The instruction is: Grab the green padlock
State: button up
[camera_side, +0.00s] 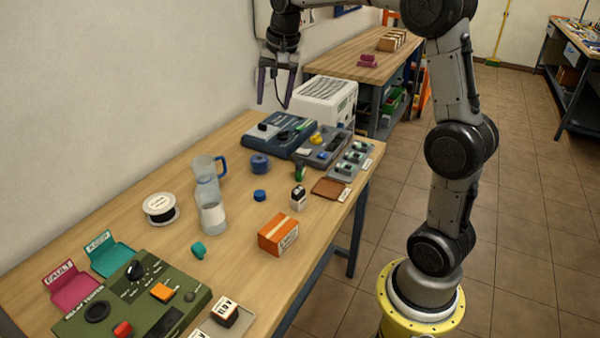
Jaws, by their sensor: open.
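A small green object (299,173) stands on the wooden table near its far right part, just in front of a grey tray; it looks like the green padlock, but it is too small to be sure. A teal rounded piece (198,250) lies nearer the front, left of an orange box. My gripper (273,104) is open and empty, pointing down. It is high above the back of the table, up and left of the green object and well apart from it.
A clear jug (209,195) with a blue handle stands mid-table. Around the green object are a blue knob (260,163), a small white-and-black block (298,198), a brown pad (328,188) and the grey tray (318,160). A white machine (325,100) stands behind.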

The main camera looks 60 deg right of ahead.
jog(key=w+d+f+m+g, duration=0.1)
jog(key=w+d+f+m, duration=0.15)
jog(key=d+f, duration=0.45)
jog(key=g+y, duration=0.1)
jog(key=g, duration=0.1)
send_near(300, 163)
jog(key=shift+w+d+m, duration=0.4)
jog(key=shift+m, duration=0.05)
notch_tip(300, 163, down, 7)
jog(key=shift+r, duration=0.1)
jog(key=shift+s+f, duration=0.15)
jog(key=shift+f, duration=3.1)
jog(key=shift+c, duration=0.3)
grip_shut()
jog(key=shift+r, duration=0.1)
